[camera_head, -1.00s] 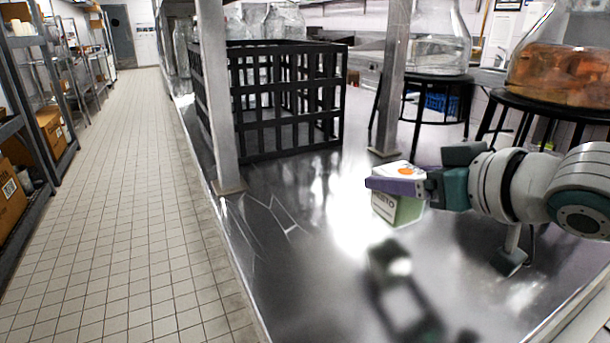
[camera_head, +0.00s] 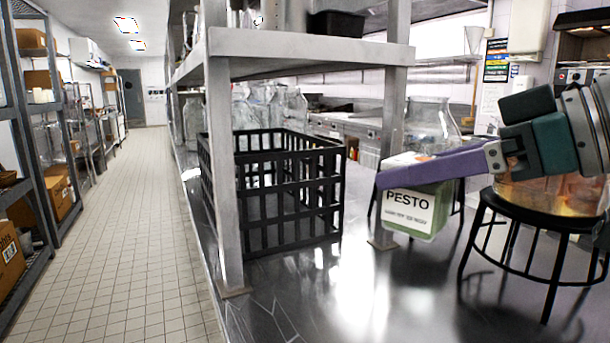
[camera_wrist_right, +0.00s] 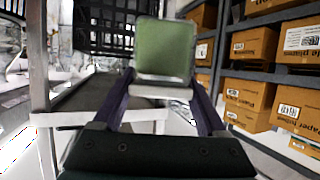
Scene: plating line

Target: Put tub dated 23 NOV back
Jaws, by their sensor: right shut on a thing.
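A green tub with a white label reading PESTO (camera_head: 418,208) is held in my right gripper (camera_head: 432,168), whose purple fingers are shut on it. A smaller line of print under PESTO is too blurred for me to read surely. The tub is raised above the metal counter (camera_head: 345,290), a little tilted, in front of a shelf post. In the right wrist view the green face of the tub (camera_wrist_right: 165,48) shows between the two fingers. My left gripper is not in view.
A black slatted crate (camera_head: 290,190) stands on the counter behind a metal post (camera_head: 222,170). A metal shelf (camera_head: 300,45) runs above it, with a black bin (camera_head: 336,23) on top. A black stand (camera_head: 545,230) with a large glass jar is at right. A tiled aisle (camera_head: 130,220) is clear at left.

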